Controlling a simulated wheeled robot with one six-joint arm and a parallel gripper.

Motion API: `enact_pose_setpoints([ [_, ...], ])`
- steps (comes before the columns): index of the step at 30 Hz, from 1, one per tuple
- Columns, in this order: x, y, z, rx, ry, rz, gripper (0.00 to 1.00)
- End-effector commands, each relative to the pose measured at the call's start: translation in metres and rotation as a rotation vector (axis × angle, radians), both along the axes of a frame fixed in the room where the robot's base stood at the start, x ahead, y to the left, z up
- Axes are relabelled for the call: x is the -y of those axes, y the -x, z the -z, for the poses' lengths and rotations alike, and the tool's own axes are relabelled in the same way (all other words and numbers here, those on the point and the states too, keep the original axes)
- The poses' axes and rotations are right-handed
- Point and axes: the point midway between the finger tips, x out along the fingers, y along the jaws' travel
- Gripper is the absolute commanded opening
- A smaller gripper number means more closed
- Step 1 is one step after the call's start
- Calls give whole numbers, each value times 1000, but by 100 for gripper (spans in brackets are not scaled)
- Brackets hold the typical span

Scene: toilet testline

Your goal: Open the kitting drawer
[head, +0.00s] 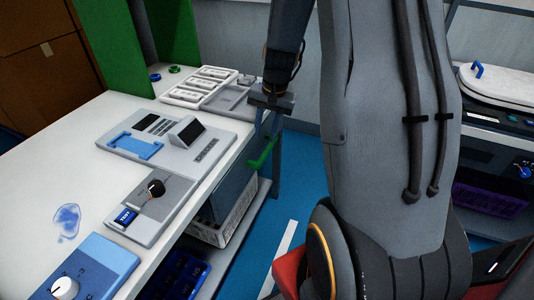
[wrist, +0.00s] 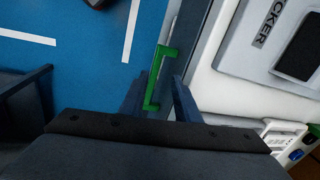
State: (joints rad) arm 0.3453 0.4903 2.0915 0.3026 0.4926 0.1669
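The kitting drawer's green handle (head: 263,154) sticks out under the table's right edge. It also shows in the wrist view as a green bracket (wrist: 160,72). The drawer front (wrist: 192,40) is a narrow dark grey strip beside it. My gripper (head: 267,128) points down just above the handle. In the wrist view my gripper's two fingers (wrist: 160,98) are spread apart, with the handle between them. I see no clear contact, and the depth of the fingers around the handle is hard to tell. The drawer appears shut.
The white table (head: 75,185) carries a grey test panel (head: 215,139), a white tray (head: 190,98) and a blue box with a knob (head: 95,268). A shelf below holds a dark blue crate (head: 182,276). Blue floor (head: 300,195) is clear beside the table.

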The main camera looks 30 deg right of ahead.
Motion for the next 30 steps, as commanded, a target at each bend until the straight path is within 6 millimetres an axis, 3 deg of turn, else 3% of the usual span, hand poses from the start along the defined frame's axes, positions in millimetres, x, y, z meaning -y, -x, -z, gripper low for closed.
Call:
enact_pose_setpoints([
  [1, 13, -9, 14, 0, -10, 44, 29],
  [6, 33, -21, 30, 4, -30, 121, 29],
  [21, 26, -30, 93, 4, -30, 125, 29],
  [30, 25, -32, 104, 5, -29, 126, 29],
])
